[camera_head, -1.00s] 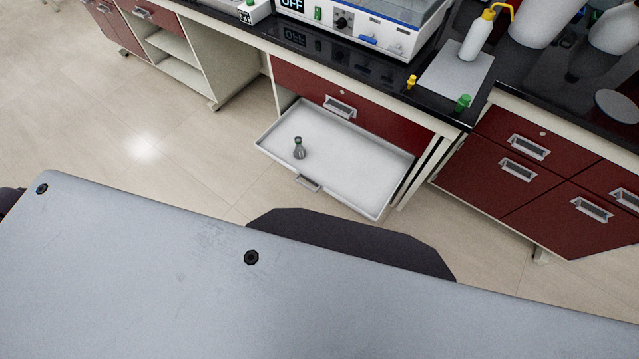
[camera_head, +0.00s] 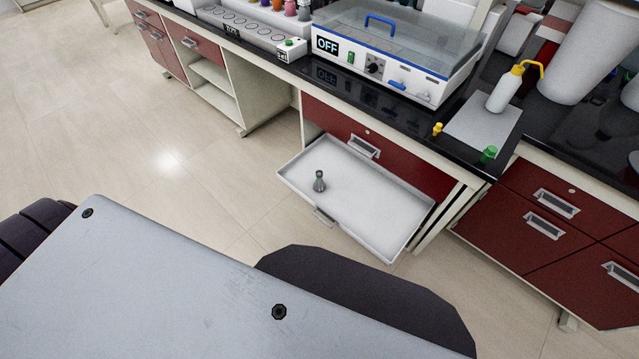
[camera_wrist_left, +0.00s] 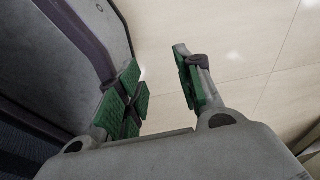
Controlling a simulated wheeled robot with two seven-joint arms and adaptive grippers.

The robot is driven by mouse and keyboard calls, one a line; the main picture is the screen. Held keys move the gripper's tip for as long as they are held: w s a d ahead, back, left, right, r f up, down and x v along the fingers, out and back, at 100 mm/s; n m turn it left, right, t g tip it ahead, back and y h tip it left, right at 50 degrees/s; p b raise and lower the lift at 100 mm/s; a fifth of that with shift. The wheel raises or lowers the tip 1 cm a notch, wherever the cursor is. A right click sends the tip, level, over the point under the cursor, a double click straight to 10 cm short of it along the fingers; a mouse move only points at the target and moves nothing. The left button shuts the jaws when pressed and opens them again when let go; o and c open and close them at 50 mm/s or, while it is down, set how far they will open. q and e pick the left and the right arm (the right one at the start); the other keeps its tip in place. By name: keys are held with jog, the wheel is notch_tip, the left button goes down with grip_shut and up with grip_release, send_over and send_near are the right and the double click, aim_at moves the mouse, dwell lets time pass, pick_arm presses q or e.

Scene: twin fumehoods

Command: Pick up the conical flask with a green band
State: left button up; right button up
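A small conical flask (camera_head: 319,182) stands upright in the open white drawer (camera_head: 375,207), near its left end. A dark green band shows around its neck. In the left wrist view my left gripper (camera_wrist_left: 160,90) is open, its green finger pads apart, with only bare floor between and beyond them. The flask is not in that view. My left gripper does not show in the head view, and neither does my right gripper.
The drawer juts out below a black bench top (camera_head: 400,117) with red fronts. A water bath marked OFF (camera_head: 385,60), a yellow-capped wash bottle (camera_head: 507,90) and small yellow and green items stand on top. Clear floor (camera_head: 190,180) lies left of the drawer.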

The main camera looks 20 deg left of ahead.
pick_arm(q)
jog(key=shift+o, duration=1)
jog(key=shift+s+a, duration=0.2)
jog(key=shift+o, duration=1)
jog(key=s+d+r+p, duration=0.1)
jog(key=d+r+p, duration=0.2)
jog(key=r+p, duration=0.4)
jog(key=s+d+r+p, duration=0.1)
jog(key=d+r+p, duration=0.2)
jog(key=r+p, duration=0.5)
jog(key=shift+d+r+h+p, duration=0.15)
jog(key=shift+r+h+p, duration=0.1)
jog(key=shift+h+p, duration=0.2)
pick_arm(e)
jog(key=s+a+r, duration=0.1)
jog(key=a+r, duration=0.2)
jog(key=r, duration=0.4)
jog(key=s+a+r, duration=0.1)
jog(key=a+r, duration=0.2)
jog(key=r, duration=0.5)
jog(key=shift+s+r+y, duration=0.25)
jog(key=shift+y, duration=0.15)
pick_arm(q)
jog(key=shift+s+d+r+p, duration=0.1)
jog(key=shift+d+r+p, duration=0.05)
jog(key=shift+r+p, duration=0.25)
pick_arm(e)
jog(key=shift+a+r, duration=0.1)
jog(key=shift+r, duration=0.3)
jog(key=shift+a, duration=0.1)
